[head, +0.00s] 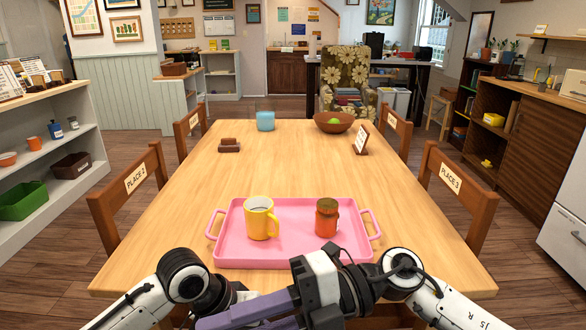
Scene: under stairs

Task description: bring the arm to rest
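My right arm (402,268) comes in from the right along the bottom edge. Its gripper (245,311) lies across the bottom middle with purple fingers pointing left, in front of the table's near edge. Whether the fingers are apart is unclear, and nothing is seen held in them. My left arm (183,272) is folded at the bottom left. Its end passes behind the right gripper's fingers, and I cannot make out its own fingers.
Beyond the arms, a pink tray (287,256) on the wooden table (270,178) holds a yellow mug (259,220) and an orange-red jar (327,218). A blue cup (265,121), brown bowl (333,123) and small sign (361,139) stand farther back. Chairs flank the table.

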